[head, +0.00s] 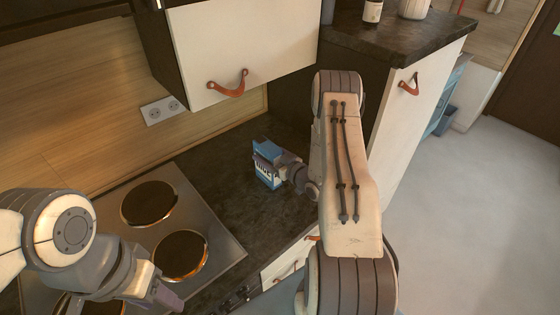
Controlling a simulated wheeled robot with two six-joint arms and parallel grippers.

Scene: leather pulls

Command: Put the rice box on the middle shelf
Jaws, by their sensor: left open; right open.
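The rice box (267,180), a small blue and white carton with dark lettering, stands on the dark counter to the right of the hob. My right gripper (269,161) is at the box, reaching in from the right with its fingers by the upper part of the carton. It is open; whether the fingers touch the box cannot be told. My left gripper (168,297) is open and empty at the bottom left, over the hob's front edge. No middle shelf can be made out; cabinet insides are hidden.
A hob (205,215) with several round plates fills the lower left. A white wall cabinet (242,45) with a leather pull hangs above the counter, shut. A tall white door (415,110) with a leather pull stands at right. Open floor (470,210) lies beyond.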

